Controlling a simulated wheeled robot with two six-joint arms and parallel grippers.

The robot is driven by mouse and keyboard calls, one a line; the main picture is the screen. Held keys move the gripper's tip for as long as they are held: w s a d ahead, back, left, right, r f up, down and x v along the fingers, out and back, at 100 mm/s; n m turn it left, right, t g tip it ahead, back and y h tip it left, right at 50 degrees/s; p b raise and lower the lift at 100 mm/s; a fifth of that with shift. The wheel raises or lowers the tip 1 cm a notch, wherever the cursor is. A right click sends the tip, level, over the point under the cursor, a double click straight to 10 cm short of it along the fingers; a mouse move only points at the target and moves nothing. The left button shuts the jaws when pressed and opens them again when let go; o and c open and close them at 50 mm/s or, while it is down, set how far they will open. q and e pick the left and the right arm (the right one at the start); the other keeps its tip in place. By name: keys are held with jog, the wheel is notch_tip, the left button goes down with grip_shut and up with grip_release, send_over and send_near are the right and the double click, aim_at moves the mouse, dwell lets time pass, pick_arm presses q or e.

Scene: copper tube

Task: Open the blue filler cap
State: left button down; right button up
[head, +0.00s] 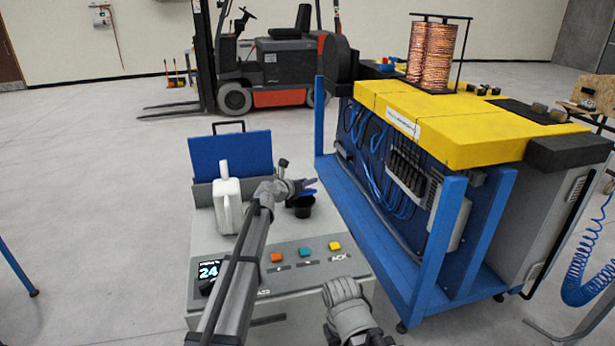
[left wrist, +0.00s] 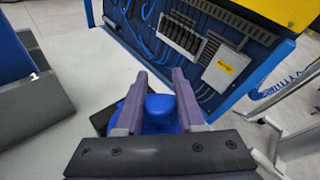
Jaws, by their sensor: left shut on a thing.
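The blue filler cap (left wrist: 163,112) shows in the left wrist view between the two purple fingers of my left gripper (left wrist: 156,98). The fingers are shut on its sides. In the head view my left gripper (head: 304,187) is just above a black round filler neck (head: 302,208) at the back right of the grey machine (head: 235,310). The fingers hide most of the cap there. I cannot tell whether the cap still sits on the neck. A grey part of my right arm shows at the bottom, but its fingers are not visible.
A white jug (head: 227,205) stands on the machine left of my left arm, before a raised blue panel (head: 231,153). Coloured buttons (head: 306,252) line the front. A yellow-topped bench (head: 460,125) with copper coils (head: 431,55) stands close on the right. A forklift (head: 270,65) is behind.

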pick_arm(q)
jog(key=shift+w+a+r+n+g+p, duration=0.25)
jog(key=shift+w+n+g+p, duration=0.45)
jog(key=shift+p, duration=0.5)
jog(key=shift+s, duration=0.15)
jog(key=c, duration=0.5)
grip_release()
jog(key=p+v, duration=0.3)
jog(key=v, duration=0.4)
jog(key=shift+s+r, duration=0.15)
jog(key=shift+r, duration=0.05)
jog(key=shift+s+a+r, duration=0.1)
jog(key=shift+s, duration=0.1)
